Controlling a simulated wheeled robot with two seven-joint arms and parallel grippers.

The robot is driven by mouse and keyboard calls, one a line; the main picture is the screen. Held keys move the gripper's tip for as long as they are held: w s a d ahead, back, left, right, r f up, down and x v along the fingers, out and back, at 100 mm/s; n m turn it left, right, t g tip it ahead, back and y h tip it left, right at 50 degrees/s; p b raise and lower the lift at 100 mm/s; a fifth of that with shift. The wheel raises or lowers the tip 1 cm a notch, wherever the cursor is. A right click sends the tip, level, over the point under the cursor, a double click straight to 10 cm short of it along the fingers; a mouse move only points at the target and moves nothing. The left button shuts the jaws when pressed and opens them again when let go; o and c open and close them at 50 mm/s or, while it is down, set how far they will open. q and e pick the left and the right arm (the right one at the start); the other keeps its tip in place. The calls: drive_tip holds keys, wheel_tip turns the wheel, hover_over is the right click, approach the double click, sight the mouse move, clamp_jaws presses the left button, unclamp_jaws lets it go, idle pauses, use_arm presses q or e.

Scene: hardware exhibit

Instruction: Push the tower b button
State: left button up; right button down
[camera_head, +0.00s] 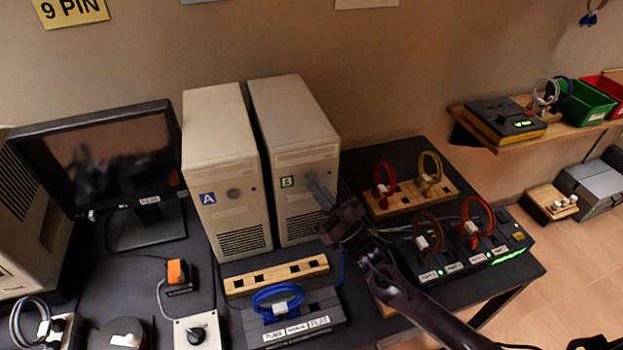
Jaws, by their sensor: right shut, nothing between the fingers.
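Tower B (291,101) is a beige computer tower with a green B label (287,182), standing upright on the dark table. Its button is hidden behind my right gripper. My right gripper (318,190) is shut and empty, with its fingertips at the front face of tower B, right of the label. I cannot tell whether the tips touch the button. Tower A (219,121), with a blue A label (208,198) and a round button (234,194), stands to the left. My left gripper is not in view.
A monitor (100,155) stands left of the towers. A wooden rack (276,277) and a blue cable coil (278,301) lie in front of them. Cable loops on a wooden block (411,197) and a black switch box (466,246) stand to the right.

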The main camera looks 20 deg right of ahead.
drive_tip(key=shift+w, duration=0.1)
idle(0.3)
drive_tip(key=shift+s, duration=0.6)
drive_tip(key=shift+s+p, duration=0.1)
drive_tip(key=shift+p, duration=0.2)
drive_tip(key=s+p, duration=0.2)
drive_tip(key=s, duration=0.3)
drive_tip(key=shift+s+d, duration=0.15)
drive_tip(key=shift+s, duration=0.25)
drive_tip(key=shift+f, duration=0.1)
